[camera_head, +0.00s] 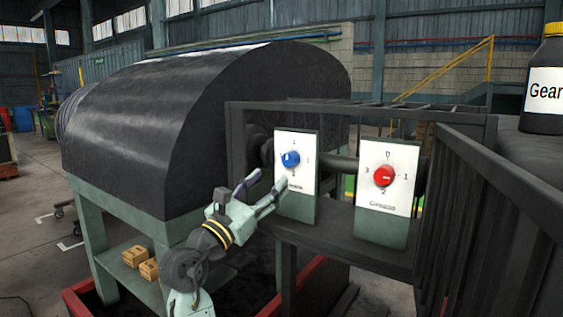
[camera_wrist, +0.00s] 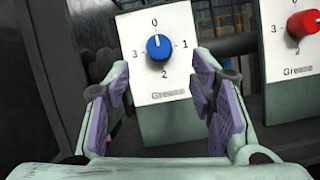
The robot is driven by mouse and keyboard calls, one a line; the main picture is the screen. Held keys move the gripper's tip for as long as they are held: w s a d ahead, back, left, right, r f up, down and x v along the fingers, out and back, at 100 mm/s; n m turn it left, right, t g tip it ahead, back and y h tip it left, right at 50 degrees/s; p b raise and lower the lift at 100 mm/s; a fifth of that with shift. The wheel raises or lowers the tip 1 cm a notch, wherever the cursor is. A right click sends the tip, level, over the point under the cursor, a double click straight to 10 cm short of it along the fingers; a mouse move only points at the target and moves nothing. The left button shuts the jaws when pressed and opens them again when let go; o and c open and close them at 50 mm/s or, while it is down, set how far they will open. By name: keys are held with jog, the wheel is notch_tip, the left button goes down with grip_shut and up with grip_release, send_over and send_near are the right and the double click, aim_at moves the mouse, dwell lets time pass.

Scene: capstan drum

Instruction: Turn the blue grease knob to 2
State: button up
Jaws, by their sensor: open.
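The blue grease knob (camera_head: 291,160) sits on a white dial plate (camera_head: 298,185) on a dark stand. In the wrist view the blue knob (camera_wrist: 159,47) has 0 above, 1 at right, 2 below and 3 at left, with "Grease" printed underneath. Its white mark points up, toward 0. My gripper (camera_head: 270,179) is open and empty, just in front of the plate and to its lower left in the head view. In the wrist view the fingers of my gripper (camera_wrist: 162,82) stand apart, below and to either side of the knob, not touching it.
A similar plate with a red knob (camera_head: 383,175) stands to the right. A large dark drum (camera_head: 200,120) is at the left. A dark railing (camera_head: 500,210) runs along the right. A labelled jar (camera_head: 545,90) stands at the far right. Wooden boxes (camera_head: 136,256) lie on a lower shelf.

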aim_at(287, 161)
jog(key=p+x, duration=0.1)
jog(key=x, duration=0.6)
jog(key=shift+w+d+r, duration=0.15)
jog(key=shift+w+d, duration=0.05)
jog(key=shift+w, duration=0.15)
jog(key=c, duration=1.2)
